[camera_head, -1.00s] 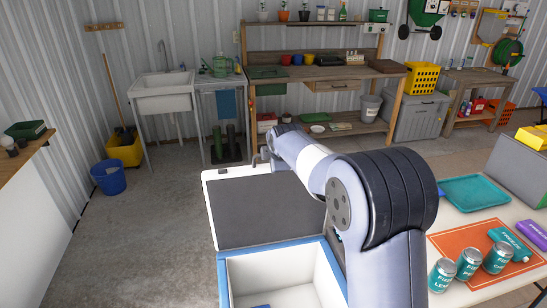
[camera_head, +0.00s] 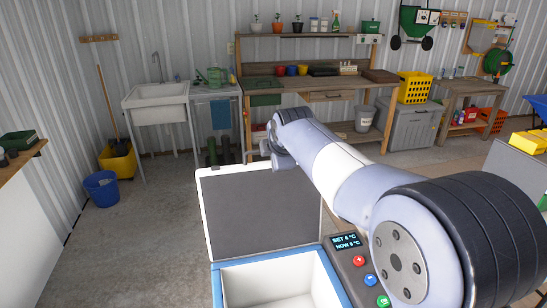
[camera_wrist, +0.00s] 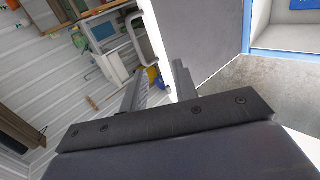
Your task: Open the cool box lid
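The cool box (camera_head: 218,290) stands at the lower middle of the head view, with a blue rim and a white, hollow inside. Its lid (camera_head: 255,210), dark grey inside with a pale edge, is raised and stands up at the back of the opening. In the wrist view the lid (camera_wrist: 205,35) fills the upper middle, and the blue rim is beyond it. My gripper (camera_wrist: 158,78) has its two fingers apart, close to the lid's pale edge. I cannot tell whether they touch it. In the head view my fingers are hidden.
A control panel (camera_head: 348,243) with a display and coloured buttons is on the box's right side, close to my arm. A workbench (camera_head: 310,85), sink (camera_head: 158,98) and blue bucket (camera_head: 102,188) stand behind.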

